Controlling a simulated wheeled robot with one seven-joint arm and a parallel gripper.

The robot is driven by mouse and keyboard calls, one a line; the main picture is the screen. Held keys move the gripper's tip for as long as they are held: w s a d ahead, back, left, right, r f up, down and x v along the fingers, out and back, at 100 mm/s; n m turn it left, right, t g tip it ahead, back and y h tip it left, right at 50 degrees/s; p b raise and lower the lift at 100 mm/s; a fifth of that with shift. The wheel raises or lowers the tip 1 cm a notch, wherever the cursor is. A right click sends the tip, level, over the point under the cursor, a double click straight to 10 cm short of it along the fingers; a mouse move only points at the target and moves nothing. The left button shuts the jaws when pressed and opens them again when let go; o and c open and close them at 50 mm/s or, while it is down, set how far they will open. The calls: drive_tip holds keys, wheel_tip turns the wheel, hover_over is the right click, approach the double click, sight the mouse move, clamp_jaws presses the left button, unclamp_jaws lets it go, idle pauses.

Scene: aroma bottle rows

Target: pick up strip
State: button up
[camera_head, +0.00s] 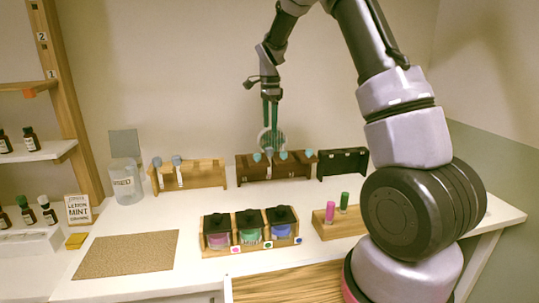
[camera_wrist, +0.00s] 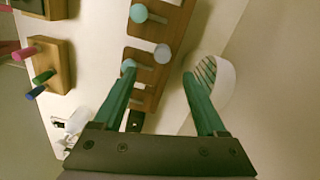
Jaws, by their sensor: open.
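My gripper (camera_head: 270,126) hangs with teal fingers pointing down over the dark brown wooden rack (camera_head: 245,174) at the back of the table. The fingers are apart, with nothing gripped between them. Several teal- or grey-topped pieces, such as one teal top (camera_head: 283,155), stand in this rack; I cannot tell whether they are the strips. In the wrist view, a grey top (camera_wrist: 163,53) lies between the fingers of my gripper (camera_wrist: 158,73), and a teal top (camera_wrist: 128,65) shows at the left fingertip. A light wooden rack (camera_head: 205,183) to the left holds two pale upright pieces with blue-grey tops (camera_head: 177,160).
A black rack (camera_head: 343,163) stands to the right. In front are a holder of black-capped bottles (camera_head: 250,228) and a block with pink and green pegs (camera_head: 330,211). A jar (camera_head: 126,183) and cork mat (camera_head: 128,255) are at left. A round slotted object (camera_wrist: 222,82) is beside the right finger.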

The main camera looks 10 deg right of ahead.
sight(269, 148)
drive_tip(key=f, duration=0.9)
drive_tip(key=shift+w+a+f, duration=0.1)
drive_tip(key=shift+w+f, duration=0.1)
drive_tip(key=shift+f, duration=0.05)
drive_tip(key=c, duration=1.1)
